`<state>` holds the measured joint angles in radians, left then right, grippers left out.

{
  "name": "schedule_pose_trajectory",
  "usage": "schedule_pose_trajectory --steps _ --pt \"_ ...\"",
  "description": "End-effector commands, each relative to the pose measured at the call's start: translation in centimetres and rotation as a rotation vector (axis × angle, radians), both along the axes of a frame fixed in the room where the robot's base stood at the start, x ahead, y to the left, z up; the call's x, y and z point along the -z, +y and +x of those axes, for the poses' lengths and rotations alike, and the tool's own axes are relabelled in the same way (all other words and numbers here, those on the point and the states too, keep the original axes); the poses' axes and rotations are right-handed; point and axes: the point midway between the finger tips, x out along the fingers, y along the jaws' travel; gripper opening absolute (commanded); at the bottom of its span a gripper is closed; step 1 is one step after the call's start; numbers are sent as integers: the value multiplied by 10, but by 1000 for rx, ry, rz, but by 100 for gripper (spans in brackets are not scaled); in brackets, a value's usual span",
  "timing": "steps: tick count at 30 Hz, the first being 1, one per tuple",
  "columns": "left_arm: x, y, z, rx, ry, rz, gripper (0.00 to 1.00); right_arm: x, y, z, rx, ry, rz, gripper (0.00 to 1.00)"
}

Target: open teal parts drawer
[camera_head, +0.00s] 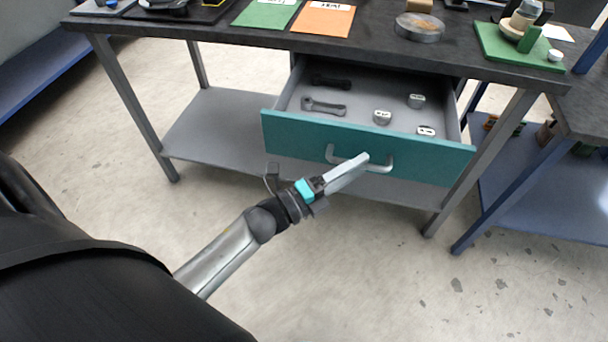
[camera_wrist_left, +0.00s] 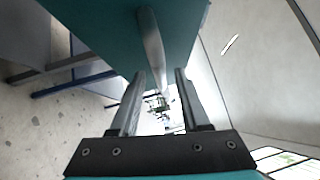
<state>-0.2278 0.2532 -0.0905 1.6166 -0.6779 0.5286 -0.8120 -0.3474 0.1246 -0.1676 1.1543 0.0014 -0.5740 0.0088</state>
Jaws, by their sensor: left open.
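The teal parts drawer (camera_head: 290,134) is pulled out from under the dark-topped workbench, and its inside shows. It has a pale bar handle (camera_head: 381,166) on its teal front. In the left wrist view the handle (camera_wrist_left: 152,45) runs between the two open fingers (camera_wrist_left: 158,85), with the teal drawer front (camera_wrist_left: 105,30) beyond. I cannot tell whether a finger touches the handle. My right gripper is not in view.
Inside the drawer lie two link-shaped parts (camera_head: 323,107) and several small metal pieces (camera_head: 382,117). The workbench top (camera_head: 380,48) carries green (camera_head: 265,13) and orange sheets (camera_head: 323,19), a round metal disc (camera_head: 420,27) and a green plate (camera_head: 500,50). The floor in front is clear.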

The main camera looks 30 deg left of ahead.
Motion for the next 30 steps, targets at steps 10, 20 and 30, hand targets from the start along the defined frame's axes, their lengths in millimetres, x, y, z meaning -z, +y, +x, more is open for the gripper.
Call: schedule_pose_trajectory --steps 10,20,30 --pt "10 37 -67 -1 5 0 46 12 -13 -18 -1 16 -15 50" --pt "16 62 -110 0 1 2 46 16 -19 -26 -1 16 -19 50" --pt "17 64 -114 0 0 1 46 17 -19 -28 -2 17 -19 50"
